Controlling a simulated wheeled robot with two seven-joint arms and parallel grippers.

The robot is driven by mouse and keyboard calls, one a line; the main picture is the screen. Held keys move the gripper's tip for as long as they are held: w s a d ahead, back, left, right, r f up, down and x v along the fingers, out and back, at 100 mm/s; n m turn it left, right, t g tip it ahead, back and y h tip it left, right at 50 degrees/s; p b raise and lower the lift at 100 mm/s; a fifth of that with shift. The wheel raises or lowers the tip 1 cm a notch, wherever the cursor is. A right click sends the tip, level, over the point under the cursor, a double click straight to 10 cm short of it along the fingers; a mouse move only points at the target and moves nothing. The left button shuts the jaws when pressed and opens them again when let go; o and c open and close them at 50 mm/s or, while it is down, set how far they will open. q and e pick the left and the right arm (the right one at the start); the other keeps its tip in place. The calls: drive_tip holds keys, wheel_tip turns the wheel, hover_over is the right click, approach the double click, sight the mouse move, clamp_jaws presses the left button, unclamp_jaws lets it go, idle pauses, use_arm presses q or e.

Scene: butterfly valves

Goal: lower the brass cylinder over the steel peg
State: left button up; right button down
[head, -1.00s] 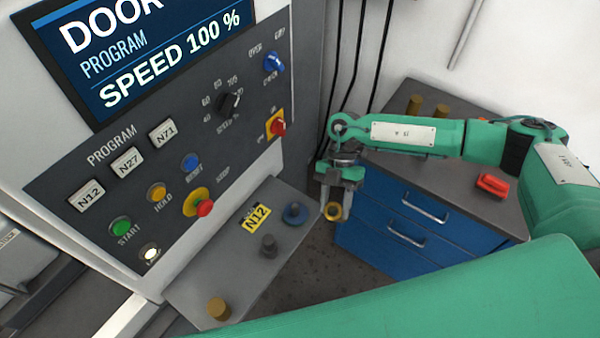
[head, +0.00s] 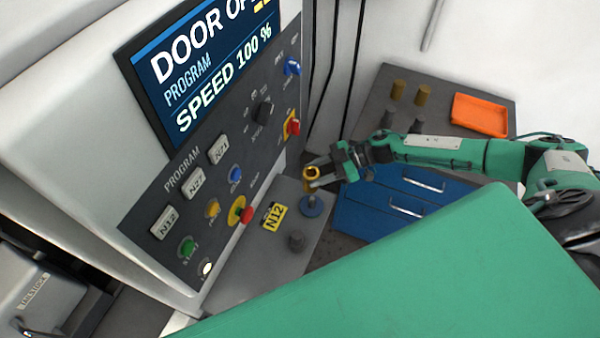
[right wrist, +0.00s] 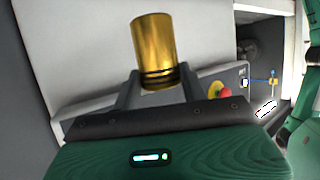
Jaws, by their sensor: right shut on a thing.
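My right gripper (head: 320,182) is shut on a brass cylinder (head: 311,173), which looks roughly upright above the shelf. In the right wrist view the brass cylinder (right wrist: 153,48) sits between the two fingers, with dark bands at its end nearer the gripper. The peg does not show in the right wrist view. My left gripper is not in view.
The control panel (head: 225,170) rises close on the left.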

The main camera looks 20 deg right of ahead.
drive_tip(key=shift+d+f+b, duration=0.3)
drive_tip(key=shift+f+b, duration=0.6)
drive_tip(key=shift+b, duration=0.05)
drive_tip(key=shift+a+f+b, duration=0.1)
drive_tip(key=shift+f+b, duration=0.3)
drive_tip(key=shift+f, duration=0.2)
wheel_tip(320, 180, down, 2)
drive_tip(key=b, duration=0.2)
drive_tip(key=shift+b, duration=0.35)
drive_tip(key=shift+s+f+b, duration=0.1)
drive_tip(key=shift+f+b, duration=0.7)
drive_tip(key=shift+f, duration=0.1)
use_arm(q)
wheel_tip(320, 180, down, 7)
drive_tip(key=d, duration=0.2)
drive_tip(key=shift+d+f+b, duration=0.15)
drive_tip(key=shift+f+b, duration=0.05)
drive_tip(key=shift+b, duration=0.15)
use_arm(e)
drive_tip(key=shift+f, duration=0.75)
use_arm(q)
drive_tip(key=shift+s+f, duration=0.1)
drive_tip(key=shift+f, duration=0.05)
use_arm(e)
drive_tip(key=shift+f, duration=0.25)
